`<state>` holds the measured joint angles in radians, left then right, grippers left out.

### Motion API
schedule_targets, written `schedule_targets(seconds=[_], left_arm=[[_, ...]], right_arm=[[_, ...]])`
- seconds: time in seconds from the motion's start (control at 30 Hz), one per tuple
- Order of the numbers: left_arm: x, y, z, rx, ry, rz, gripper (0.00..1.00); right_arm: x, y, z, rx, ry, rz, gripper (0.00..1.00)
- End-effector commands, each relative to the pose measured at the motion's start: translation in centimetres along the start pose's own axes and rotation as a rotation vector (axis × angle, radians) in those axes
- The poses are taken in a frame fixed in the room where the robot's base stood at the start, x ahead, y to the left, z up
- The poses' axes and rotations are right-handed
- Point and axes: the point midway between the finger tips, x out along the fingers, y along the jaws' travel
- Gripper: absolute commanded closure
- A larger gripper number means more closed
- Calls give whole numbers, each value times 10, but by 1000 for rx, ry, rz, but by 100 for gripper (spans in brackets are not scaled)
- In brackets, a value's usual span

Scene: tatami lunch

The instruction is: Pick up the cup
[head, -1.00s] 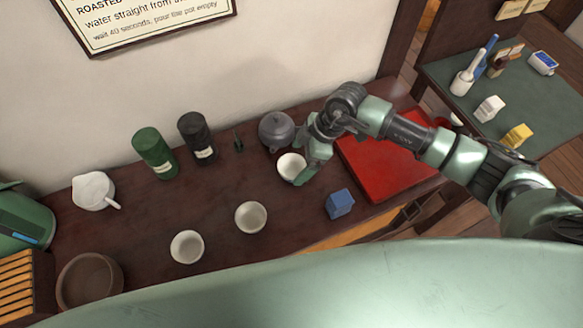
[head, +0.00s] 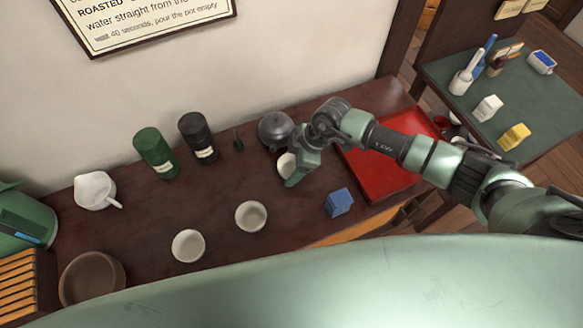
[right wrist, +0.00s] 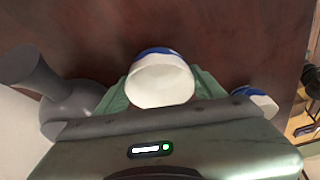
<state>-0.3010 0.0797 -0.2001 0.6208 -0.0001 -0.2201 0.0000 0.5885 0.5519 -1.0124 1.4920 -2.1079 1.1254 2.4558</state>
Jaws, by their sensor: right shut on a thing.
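A white cup (head: 284,165) is at the dark table's far side, just in front of the grey teapot (head: 276,129), partly hidden by my right gripper (head: 288,172). In the right wrist view the cup (right wrist: 161,82) shows white with a blue band, between the two green fingers of my right gripper (right wrist: 162,92). The gripper is shut on it. I cannot tell whether the cup is clear of the tabletop. Two more white cups stand apart nearer the front, one in the middle (head: 251,216) and one further left (head: 188,246). My left gripper is not in view.
A red tray (head: 378,184) lies right of the gripper, under my right arm. A green canister (head: 155,153), a black canister (head: 198,138) and a white pitcher (head: 95,190) stand left. Bare tabletop lies between canisters and front cups.

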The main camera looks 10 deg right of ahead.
Motion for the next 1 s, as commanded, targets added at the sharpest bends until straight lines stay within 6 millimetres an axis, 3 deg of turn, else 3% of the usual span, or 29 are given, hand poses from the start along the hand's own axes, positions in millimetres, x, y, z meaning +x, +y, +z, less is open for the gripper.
schedule_targets(seconds=[0.37, 1.0], left_arm=[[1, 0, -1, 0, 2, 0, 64], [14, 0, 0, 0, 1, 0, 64]], right_arm=[[-18, 1, -8, -2, 2, 3, 75], [-148, 2, -61, -2, 2, 5, 75]])
